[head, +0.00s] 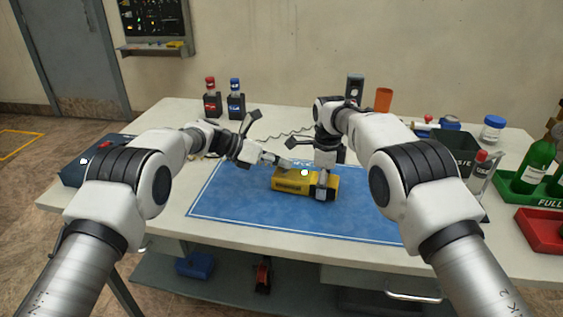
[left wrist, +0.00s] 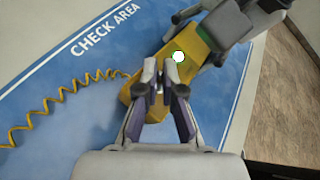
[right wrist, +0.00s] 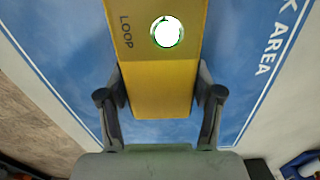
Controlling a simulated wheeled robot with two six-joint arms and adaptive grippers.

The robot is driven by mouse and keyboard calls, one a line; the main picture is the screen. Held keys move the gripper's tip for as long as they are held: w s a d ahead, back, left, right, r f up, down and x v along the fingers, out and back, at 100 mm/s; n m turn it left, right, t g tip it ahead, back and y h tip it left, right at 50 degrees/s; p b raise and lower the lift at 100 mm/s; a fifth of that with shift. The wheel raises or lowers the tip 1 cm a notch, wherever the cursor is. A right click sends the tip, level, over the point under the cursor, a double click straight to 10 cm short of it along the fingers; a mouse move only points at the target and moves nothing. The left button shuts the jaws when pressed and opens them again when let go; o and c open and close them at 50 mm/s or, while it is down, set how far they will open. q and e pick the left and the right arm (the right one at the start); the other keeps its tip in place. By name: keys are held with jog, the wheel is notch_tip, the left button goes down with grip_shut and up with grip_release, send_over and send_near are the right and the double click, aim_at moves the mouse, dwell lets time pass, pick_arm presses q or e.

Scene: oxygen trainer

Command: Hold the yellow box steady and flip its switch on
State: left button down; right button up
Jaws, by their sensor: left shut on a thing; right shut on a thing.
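The yellow box (head: 290,184) lies on the blue mat (head: 225,205). Its top has the word LOOP and a round bright white lamp with a green rim (right wrist: 167,32). My right gripper (head: 325,188) is shut across one end of the box, with a finger on each side (right wrist: 159,95). My left gripper (head: 283,163) is at the box's other end, near the coiled yellow cable (left wrist: 65,100). Its fingertips (left wrist: 161,72) are close together over the box top, shut on what seems to be the switch, which they mostly hide.
Red-capped (head: 210,85) and blue-capped (head: 235,85) bottles stand in black holders at the back. An orange cup (head: 383,99) is behind my right arm. Green bottles (head: 538,165) in a green tray and a red tray (head: 540,232) are at the right. The mat's front is clear.

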jog(key=shift+f, duration=0.1)
pick_arm(q)
jog(key=c, duration=1.3)
grip_release()
